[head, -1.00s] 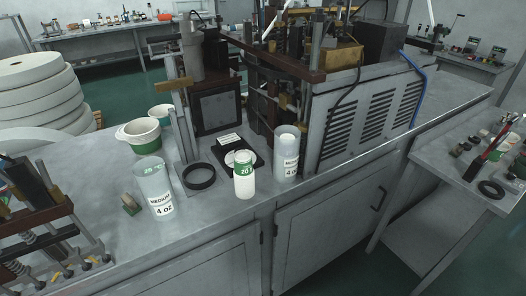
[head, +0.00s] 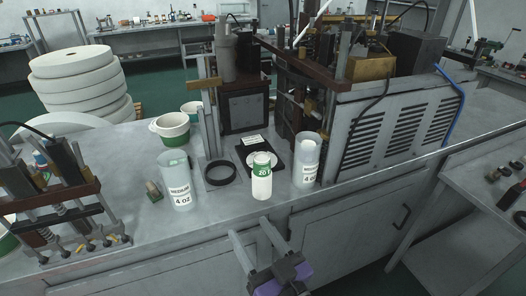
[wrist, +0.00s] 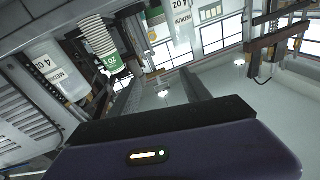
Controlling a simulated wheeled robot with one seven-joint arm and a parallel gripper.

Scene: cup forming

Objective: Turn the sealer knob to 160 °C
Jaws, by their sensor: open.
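My gripper (head: 249,228) is at the bottom middle of the head view, in front of the bench's front edge. Its two fingers are apart with nothing between them; the wrist view also shows the open fingers (wrist: 160,76). The cup-forming machine (head: 395,120) stands on the bench behind and to the right of the gripper, with a slotted grey housing and brown frame plates. A dark box unit (head: 247,112) stands to its left. I cannot make out a sealer knob, a temperature scale or a pointer in either view.
On the bench stand a green-and-white cup stack (head: 261,180), clear "4 oz" tubes (head: 179,183) (head: 308,158), a black ring (head: 220,173) and green-banded tubs (head: 173,129). A smaller fixture (head: 62,200) stands left. A side table (head: 480,185) is at right.

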